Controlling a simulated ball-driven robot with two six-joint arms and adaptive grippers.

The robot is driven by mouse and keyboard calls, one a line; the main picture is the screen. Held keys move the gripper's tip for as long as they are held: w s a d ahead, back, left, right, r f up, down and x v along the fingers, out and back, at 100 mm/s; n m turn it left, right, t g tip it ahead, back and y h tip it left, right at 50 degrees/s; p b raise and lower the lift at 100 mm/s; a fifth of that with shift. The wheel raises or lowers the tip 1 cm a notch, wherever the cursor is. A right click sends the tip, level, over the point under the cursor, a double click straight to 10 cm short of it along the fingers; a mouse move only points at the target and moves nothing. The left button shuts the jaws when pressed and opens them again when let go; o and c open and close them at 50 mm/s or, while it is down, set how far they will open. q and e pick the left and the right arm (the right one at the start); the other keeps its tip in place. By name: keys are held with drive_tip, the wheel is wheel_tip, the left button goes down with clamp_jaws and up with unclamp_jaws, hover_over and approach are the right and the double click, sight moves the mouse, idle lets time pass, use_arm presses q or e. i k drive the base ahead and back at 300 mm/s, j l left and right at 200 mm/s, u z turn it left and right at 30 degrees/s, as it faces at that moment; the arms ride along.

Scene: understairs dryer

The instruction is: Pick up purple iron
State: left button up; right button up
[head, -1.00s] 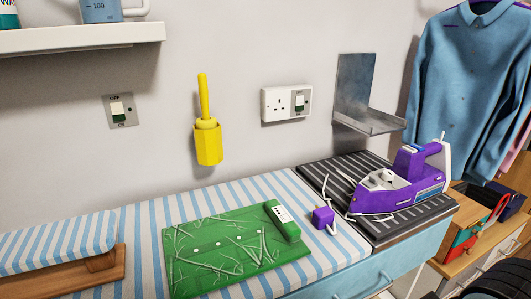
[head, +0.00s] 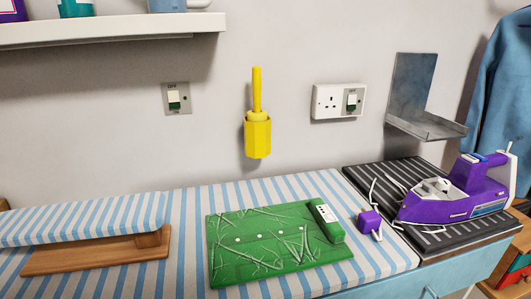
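The purple iron (head: 452,199) rests on a dark striped mat (head: 362,176) at the right end of the counter. It has a purple body, a white rear edge and a white cord lying loosely beside it. Its purple plug (head: 369,221) lies to its left, near the mat's left edge. Neither of my grippers shows in the head view.
A green board (head: 250,232) lies on the striped cover, left of the plug. A small sleeve board (head: 90,225) stands at the far left. A metal bracket (head: 425,125) sticks out from the wall above the mat. A yellow holder (head: 258,135) hangs on the wall.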

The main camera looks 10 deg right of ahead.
sight(480, 190)
drive_tip(key=z, duration=1.55)
